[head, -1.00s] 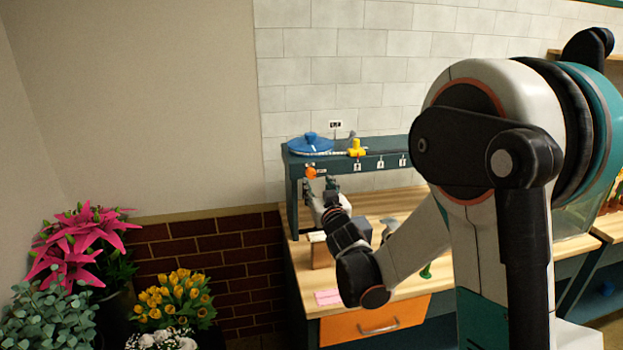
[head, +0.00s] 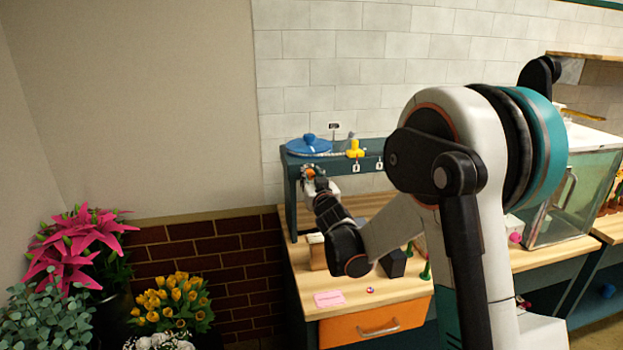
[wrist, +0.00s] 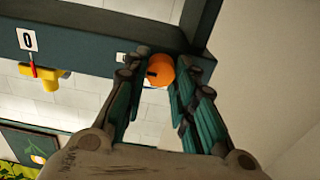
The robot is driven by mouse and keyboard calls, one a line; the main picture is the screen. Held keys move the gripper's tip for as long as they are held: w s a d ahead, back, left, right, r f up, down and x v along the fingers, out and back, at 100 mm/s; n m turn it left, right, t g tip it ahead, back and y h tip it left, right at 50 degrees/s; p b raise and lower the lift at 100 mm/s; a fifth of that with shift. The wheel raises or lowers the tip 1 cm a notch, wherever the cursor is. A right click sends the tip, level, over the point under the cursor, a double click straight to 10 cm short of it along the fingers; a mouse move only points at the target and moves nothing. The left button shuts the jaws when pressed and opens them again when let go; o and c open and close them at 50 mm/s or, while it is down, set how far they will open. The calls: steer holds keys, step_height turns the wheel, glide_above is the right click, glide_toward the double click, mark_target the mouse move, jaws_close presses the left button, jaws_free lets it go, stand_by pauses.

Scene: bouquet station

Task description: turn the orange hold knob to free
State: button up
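The round orange hold knob (wrist: 159,70) is on the front of the dark teal shelf beam, with a dark mark on its left side in the wrist view. In the head view the knob (head: 309,172) shows small beside my gripper (head: 318,180). In the wrist view my gripper (wrist: 160,78) has one finger on each side of the knob, and both fingertips appear to touch it. The fingertips partly cover the knob's edges. A small white label next to the knob is partly hidden by the left finger.
A yellow valve-like part (head: 355,149) and a blue lidded dish (head: 309,145) are on the shelf (head: 291,200). A pink card (head: 328,298) and a dark block (head: 393,264) are on the wooden bench. Flowers (head: 172,303) stand at lower left.

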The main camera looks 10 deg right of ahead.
steer(key=shift+c, duration=1)
steer(key=n, duration=0.3)
steer(key=shift+n+b, duration=0.35)
steer(key=shift+n, duration=0.05)
steer(key=n, duration=0.5)
steer(key=shift+a+f+b, duration=0.1)
steer(key=shift+b, duration=0.25)
steer(key=n, duration=0.5)
steer(key=shift+n+b, duration=0.45)
steer(key=shift+n, duration=1.65)
steer(key=shift+f, duration=0.1)
